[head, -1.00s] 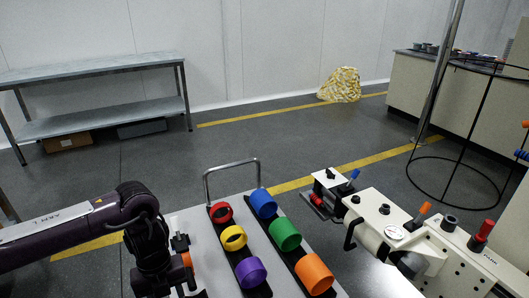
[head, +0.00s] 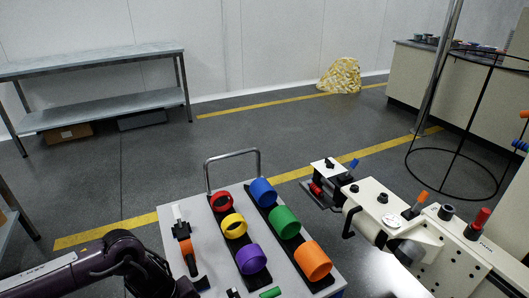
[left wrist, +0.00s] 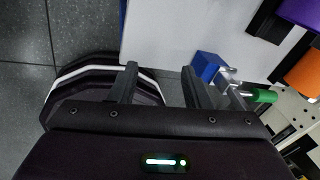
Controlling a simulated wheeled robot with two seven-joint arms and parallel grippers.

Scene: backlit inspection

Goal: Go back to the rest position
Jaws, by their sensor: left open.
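My left arm (head: 125,262) is low at the bottom left of the head view, and its gripper is below the frame there. In the left wrist view my left gripper (left wrist: 160,72) is open with nothing between its fingers. It is beside the edge of a pale cart top (left wrist: 165,30). My right gripper is in neither view.
The cart (head: 178,222) holds two black racks with red (head: 221,201), yellow (head: 233,225), purple (head: 251,258), blue (head: 263,191), green (head: 285,222) and orange (head: 312,261) rings. An orange-handled tool (head: 188,257) lies at left. A cream machine (head: 400,225) stands right.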

